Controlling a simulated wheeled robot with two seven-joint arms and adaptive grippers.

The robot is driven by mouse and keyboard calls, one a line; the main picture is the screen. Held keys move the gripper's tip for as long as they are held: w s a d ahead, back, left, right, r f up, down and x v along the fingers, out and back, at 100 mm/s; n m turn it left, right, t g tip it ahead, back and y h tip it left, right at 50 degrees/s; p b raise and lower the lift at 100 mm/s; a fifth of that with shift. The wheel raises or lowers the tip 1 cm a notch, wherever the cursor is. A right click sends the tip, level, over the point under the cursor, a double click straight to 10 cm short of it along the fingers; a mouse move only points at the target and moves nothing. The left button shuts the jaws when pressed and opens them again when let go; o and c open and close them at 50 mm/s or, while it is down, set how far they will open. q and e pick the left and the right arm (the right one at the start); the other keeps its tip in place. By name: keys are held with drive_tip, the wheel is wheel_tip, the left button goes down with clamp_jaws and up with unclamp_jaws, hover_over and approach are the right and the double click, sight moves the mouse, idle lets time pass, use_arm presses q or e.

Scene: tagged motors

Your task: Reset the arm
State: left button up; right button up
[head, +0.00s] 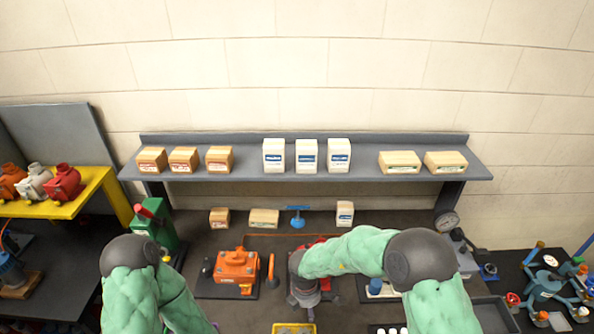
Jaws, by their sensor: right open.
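My right arm (350,254) reaches from the right across the work table. Its dark gripper (304,298) points down over the middle of the table, at a red machine (327,241) that it partly covers. The right gripper is open, and I cannot tell whether it touches anything. My left arm (135,290) is bent at the lower left and runs out of the bottom edge, so its gripper is out of view. An orange motor (237,266) sits on a dark plate between the two arms.
A grey shelf (360,168) with several boxes spans the wall behind the table. A green machine (155,224) stands at left, near a yellow stand (90,195) with colored motors. A yellow tray (293,328) lies at the front. Blue valve parts (545,285) crowd the right.

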drive_tip(key=s+d+f+n+t, duration=0.15)
drive_tip(key=d+f+n, duration=0.4)
drive_tip(key=n, duration=0.65)
drive_tip(key=s+d+f+n+t, duration=0.15)
drive_tip(key=d+f+n, duration=0.35)
drive_tip(key=n, duration=0.7)
drive_tip(key=s+a+f+n+g+y, duration=0.1)
drive_tip(key=s+a+n+g+y, duration=0.1)
drive_tip(key=s+n, duration=0.85)
drive_tip(key=s+a+f+n+g+y, duration=0.1)
drive_tip(key=s+a+f+n+y, duration=0.35)
drive_tip(key=n, duration=1.05)
use_arm(q)
wheel_tip(320, 180, down, 28)
drive_tip(key=b, duration=2.8)
drive_tip(key=shift+s+f, duration=0.2)
drive_tip(key=shift+s, duration=0.05)
use_arm(e)
wheel_tip(320, 180, down, 26)
drive_tip(key=s+d+h, duration=0.1)
drive_tip(key=d, duration=0.1)
drive_tip(key=shift+s+d+m+h, duration=0.15)
drive_tip(key=shift+d+m+h, duration=0.1)
drive_tip(key=shift+m+h, duration=0.1)
drive_tip(key=shift+r, duration=0.1)
